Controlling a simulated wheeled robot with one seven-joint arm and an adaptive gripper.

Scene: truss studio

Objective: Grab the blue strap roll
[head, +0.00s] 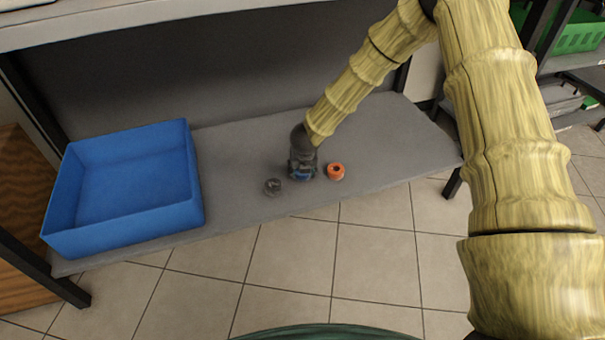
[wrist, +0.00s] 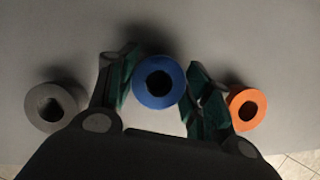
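The blue strap roll (wrist: 159,82) stands upright between the two fingers of my gripper (wrist: 160,88) in the wrist view, its dark centre hole facing the camera. The green-lined fingers lie against its left and right sides with no clear gap. In the head view, my gripper (head: 302,167) is low over the grey shelf, and a bit of the blue roll (head: 301,174) shows between its fingers. The roll appears to be at shelf level; its underside is hidden.
A grey roll (wrist: 57,107) stands close on the left and an orange roll (wrist: 247,107) close on the right. A large empty blue bin (head: 125,222) sits at the left of the grey shelf (head: 385,150). The shelf is bare on the right; an upper board hangs above.

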